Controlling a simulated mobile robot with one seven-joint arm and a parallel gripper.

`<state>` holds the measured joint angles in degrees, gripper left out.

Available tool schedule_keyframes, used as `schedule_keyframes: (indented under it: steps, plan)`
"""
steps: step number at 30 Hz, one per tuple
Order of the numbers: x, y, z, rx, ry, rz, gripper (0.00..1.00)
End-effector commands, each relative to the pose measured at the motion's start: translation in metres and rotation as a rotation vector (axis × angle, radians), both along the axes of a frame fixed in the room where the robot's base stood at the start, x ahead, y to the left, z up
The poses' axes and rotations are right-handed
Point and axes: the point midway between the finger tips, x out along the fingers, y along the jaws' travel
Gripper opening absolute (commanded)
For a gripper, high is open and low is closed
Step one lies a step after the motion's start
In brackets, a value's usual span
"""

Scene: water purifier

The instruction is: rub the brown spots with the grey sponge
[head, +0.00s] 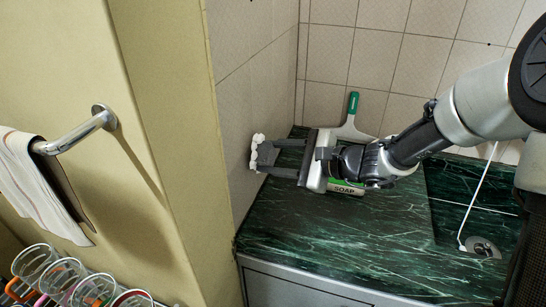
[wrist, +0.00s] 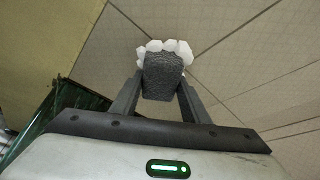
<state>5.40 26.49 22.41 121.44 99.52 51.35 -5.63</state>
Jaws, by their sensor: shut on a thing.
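My gripper (head: 268,158) is shut on the grey sponge (wrist: 162,76). In the wrist view the sponge sits between the two dark fingers (wrist: 160,98), with white foam (wrist: 168,46) bulging along its far edge. In the head view the sponge (head: 266,154) and foam (head: 256,152) are at the tiled left wall (head: 245,100), above the green counter. The foam looks close against the tiles, but I cannot tell if it touches. I make out no brown spots on the wall; any under the sponge are hidden.
A soap bottle (head: 345,188) lies partly hidden below my gripper on the green marble counter (head: 330,235). A green-handled tool (head: 352,104) stands at the back wall. The sink drain (head: 483,247) is at right. Glasses (head: 95,289) and a towel (head: 40,180) are at left.

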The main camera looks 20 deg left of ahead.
Motion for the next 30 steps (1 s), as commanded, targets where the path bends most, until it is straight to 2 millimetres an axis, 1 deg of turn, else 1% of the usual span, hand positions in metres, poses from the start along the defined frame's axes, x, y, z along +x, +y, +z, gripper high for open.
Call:
schedule_keyframes:
  steps: [8, 30]
  plan:
    - [0.000, 0.002, 0.000, 0.001, 0.000, 0.001, 0.23]
    - [0.000, 0.016, 0.000, 0.000, -0.001, 0.000, 0.23]
